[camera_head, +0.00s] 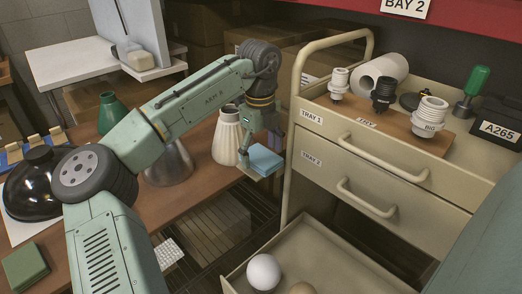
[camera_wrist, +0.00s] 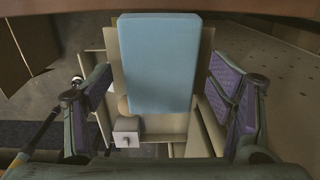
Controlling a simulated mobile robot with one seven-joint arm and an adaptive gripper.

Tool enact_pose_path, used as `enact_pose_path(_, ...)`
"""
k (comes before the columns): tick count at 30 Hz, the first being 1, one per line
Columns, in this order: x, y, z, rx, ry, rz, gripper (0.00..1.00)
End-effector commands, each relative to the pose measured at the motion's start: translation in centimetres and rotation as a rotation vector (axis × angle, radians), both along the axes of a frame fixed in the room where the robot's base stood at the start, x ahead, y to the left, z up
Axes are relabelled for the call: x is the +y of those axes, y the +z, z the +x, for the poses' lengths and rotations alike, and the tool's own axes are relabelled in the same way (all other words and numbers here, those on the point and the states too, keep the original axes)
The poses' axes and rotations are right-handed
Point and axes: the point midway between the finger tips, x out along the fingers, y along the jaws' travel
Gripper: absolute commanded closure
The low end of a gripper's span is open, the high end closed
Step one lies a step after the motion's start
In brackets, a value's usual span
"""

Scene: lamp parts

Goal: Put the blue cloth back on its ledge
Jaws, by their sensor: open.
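In the wrist view the cloth (camera_wrist: 160,62) lies flat between the spread fingers of my gripper (camera_wrist: 160,95), with a gap on each side. Its purple pads do not touch the cloth. A beige surface (camera_wrist: 117,60) shows under and beside the cloth; I cannot tell for sure whether this is its ledge.
The cart (camera_head: 322,157) with drawers stands close on the right; its open lower drawer (camera_head: 335,262) holds round bulbs. A cream ribbed shade (camera_head: 227,140) stands just left of my gripper. A black shade (camera_head: 32,190) and a green pad (camera_head: 24,266) are at the left.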

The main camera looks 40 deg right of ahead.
Motion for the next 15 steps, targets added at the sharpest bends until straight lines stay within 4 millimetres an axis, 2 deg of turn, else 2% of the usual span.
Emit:
enact_pose_path(11, 0.0, 0.3, 0.0, -0.002, 0.001, 0.0, 0.22)
enact_pose_path(15, -0.1, 2.3, 0.0, 0.0, -0.001, -0.002, 0.22)
